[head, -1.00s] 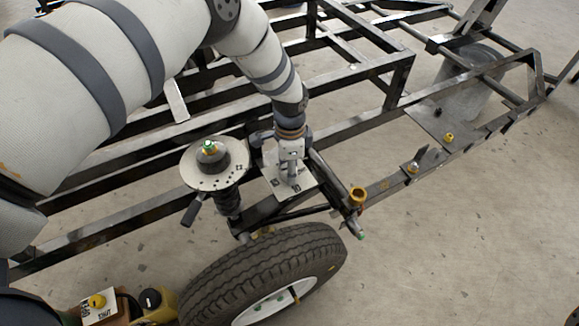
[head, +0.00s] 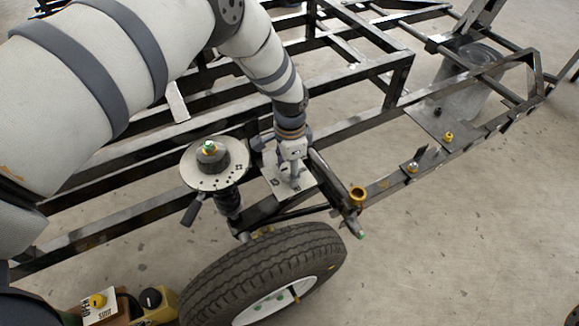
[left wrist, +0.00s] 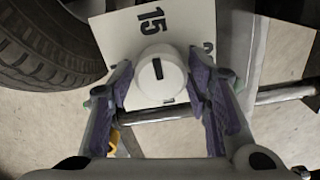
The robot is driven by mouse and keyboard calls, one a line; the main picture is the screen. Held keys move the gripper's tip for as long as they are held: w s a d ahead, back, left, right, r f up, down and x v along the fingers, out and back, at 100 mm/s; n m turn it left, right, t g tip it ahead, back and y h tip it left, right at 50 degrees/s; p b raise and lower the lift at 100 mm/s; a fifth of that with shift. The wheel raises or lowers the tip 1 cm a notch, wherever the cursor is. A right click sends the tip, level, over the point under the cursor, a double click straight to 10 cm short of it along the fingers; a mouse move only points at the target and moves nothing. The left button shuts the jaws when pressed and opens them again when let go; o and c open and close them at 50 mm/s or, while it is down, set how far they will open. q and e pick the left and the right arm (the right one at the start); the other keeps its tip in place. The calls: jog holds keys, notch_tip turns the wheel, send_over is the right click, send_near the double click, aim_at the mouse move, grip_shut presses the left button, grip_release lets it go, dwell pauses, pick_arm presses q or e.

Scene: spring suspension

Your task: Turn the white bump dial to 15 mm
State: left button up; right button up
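The white bump dial (left wrist: 158,82) is a round knob with a black pointer mark on top. It sits on a white number plate (left wrist: 118,28), which also shows in the head view (head: 277,187). In the left wrist view the mark points up, toward the printed 15. Other numbers at the plate's right and near sides are partly hidden. My left gripper (left wrist: 160,75) has its purple-padded fingers on either side of the dial, seemingly touching it. In the head view my left gripper (head: 291,172) hides the dial. My right gripper is in neither view.
A spring damper with a round top plate (head: 215,167) stands just left of the plate. A tyre (head: 265,275) is in front. Black frame bars (head: 340,120) run around and behind. Bare floor (head: 470,230) lies farther right.

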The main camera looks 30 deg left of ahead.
pick_arm(q)
notch_tip(320, 180, up, 12)
dwell(0.6)
